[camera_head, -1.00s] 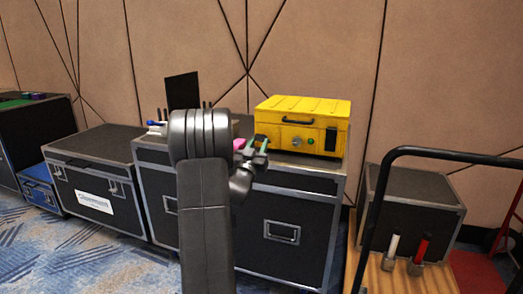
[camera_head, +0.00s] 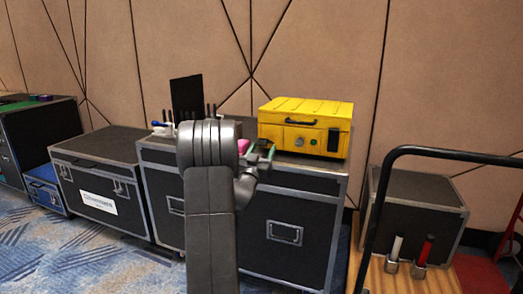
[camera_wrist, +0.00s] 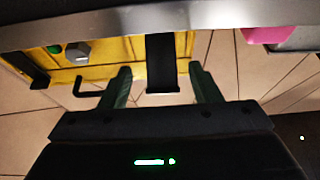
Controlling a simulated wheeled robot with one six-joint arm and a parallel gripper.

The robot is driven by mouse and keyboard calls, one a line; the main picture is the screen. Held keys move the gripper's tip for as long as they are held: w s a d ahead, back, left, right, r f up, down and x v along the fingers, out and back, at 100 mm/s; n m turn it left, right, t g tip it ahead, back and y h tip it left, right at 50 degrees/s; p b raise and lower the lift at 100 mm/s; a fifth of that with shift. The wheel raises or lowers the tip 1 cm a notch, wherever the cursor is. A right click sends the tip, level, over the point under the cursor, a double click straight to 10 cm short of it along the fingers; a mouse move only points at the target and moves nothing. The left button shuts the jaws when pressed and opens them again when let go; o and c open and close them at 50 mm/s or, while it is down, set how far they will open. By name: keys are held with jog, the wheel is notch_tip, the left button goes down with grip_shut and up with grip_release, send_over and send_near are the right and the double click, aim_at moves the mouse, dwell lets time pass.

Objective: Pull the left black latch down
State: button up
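The yellow case (camera_head: 305,127) stands on a black flight case. Its front has a black handle, a grey knob, a green button and a right black latch (camera_head: 333,139). The left black latch (camera_wrist: 160,62) shows in the wrist view, where the case (camera_wrist: 110,52) looks upside down. My gripper (camera_head: 263,153) is at the left end of the case front, covering much of the left latch in the head view. In the wrist view my gripper (camera_wrist: 161,72) has its two green fingers apart, one on each side of the left latch. I cannot tell whether they touch it.
The flight case's metal edge (camera_wrist: 130,22) crosses the top of the wrist view. A pink object (camera_head: 243,146) lies left of my gripper, near a dark upright panel (camera_head: 186,97). A trolley with a black rail (camera_head: 385,180) stands at right.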

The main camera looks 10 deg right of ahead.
jog(key=p+v, duration=0.2)
jog(key=v, duration=1.1)
jog(key=shift+s+a, duration=0.25)
jog(key=shift+s, duration=0.15)
jog(key=b+x, duration=0.2)
jog(key=x, duration=1.2)
jog(key=shift+a+r, duration=0.15)
jog(key=shift+r, duration=0.05)
jog(key=shift+s, duration=0.1)
